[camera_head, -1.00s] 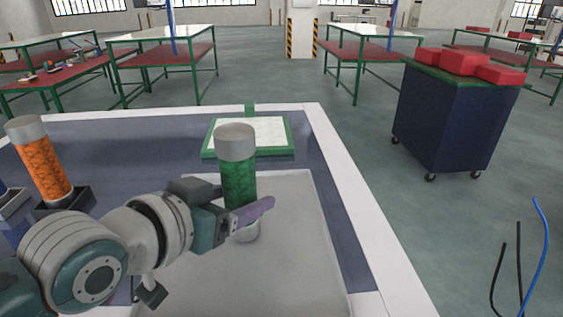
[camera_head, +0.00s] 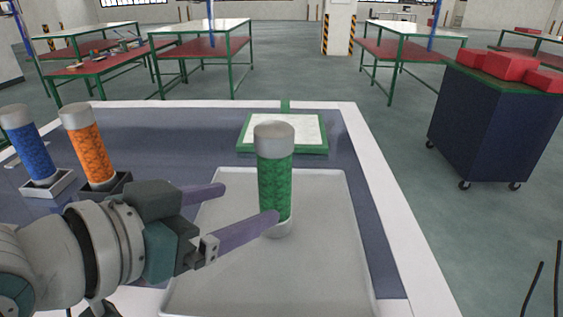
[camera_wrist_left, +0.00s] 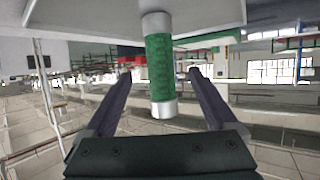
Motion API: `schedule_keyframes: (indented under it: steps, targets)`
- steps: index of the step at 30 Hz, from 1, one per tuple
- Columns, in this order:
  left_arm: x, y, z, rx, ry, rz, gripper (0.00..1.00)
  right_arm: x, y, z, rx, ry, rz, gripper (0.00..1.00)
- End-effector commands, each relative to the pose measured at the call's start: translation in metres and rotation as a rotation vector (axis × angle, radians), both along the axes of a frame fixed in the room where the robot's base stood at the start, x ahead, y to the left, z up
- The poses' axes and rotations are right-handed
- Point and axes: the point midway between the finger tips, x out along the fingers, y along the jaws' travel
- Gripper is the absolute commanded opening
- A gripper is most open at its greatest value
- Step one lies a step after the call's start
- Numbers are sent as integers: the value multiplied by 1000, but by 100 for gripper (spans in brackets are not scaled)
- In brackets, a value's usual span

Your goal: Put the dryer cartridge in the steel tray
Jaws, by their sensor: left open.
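A green cartridge (camera_head: 274,185) with grey end caps, likely the dryer cartridge, stands upright on the grey steel tray (camera_head: 300,268). In the left wrist view the green cartridge (camera_wrist_left: 160,65) shows ahead, between the lines of the two fingers, with the tray (camera_wrist_left: 90,15) at the top of that picture. My left gripper (camera_head: 248,203) is open, its purple fingers spread, just left of the cartridge. The near fingertip overlaps the cartridge's lower edge in the head view; I cannot tell whether it touches. My right gripper is not in view.
An orange cartridge (camera_head: 87,145) and a blue cartridge (camera_head: 29,148) stand in small holders on the left. A green-framed white plate (camera_head: 250,132) lies behind the tray. A dark cart (camera_head: 490,125) with red boxes stands beyond the table on the right.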

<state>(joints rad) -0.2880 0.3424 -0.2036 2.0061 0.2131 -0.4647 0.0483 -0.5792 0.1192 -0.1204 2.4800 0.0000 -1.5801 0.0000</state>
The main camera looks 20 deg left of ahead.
Motion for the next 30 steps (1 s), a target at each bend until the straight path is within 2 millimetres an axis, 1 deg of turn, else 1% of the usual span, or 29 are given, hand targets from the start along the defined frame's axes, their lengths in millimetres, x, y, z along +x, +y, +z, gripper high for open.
schedule_keyframes:
  steps: [1, 3, 7, 9, 11, 14, 15, 17, 18, 21, 24, 27, 30]
  targets:
    - [-8, 3, 2, 2, 1, -1, 91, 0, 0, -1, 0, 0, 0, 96]
    - [-17, 5, 5, 2, 3, 0, 91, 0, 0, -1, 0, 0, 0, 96]
    - [-26, 8, 10, 1, 3, 1, 91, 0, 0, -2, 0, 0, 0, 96]
    - [-31, 8, 8, 9, 30, 5, 91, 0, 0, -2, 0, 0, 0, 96]
    - [-40, 8, 1, 27, 85, 13, 91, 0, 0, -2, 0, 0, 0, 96]
    - [-65, 9, -19, 78, 245, 39, 91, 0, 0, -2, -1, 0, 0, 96]
    - [-79, 11, -27, 103, 324, 52, 91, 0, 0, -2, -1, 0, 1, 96]
    - [-101, 14, -37, 136, 441, 73, 91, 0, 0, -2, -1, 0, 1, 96]
    - [-117, 17, -43, 157, 516, 86, 91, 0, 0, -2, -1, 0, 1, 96]
    - [-152, 23, -51, 194, 680, 116, 91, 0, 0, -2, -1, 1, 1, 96]
    - [-177, 27, -54, 216, 787, 133, 91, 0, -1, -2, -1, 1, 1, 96]
    - [-187, 29, -54, 226, 833, 141, 91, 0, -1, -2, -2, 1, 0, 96]
    - [-189, 29, -54, 228, 840, 141, 91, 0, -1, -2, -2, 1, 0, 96]
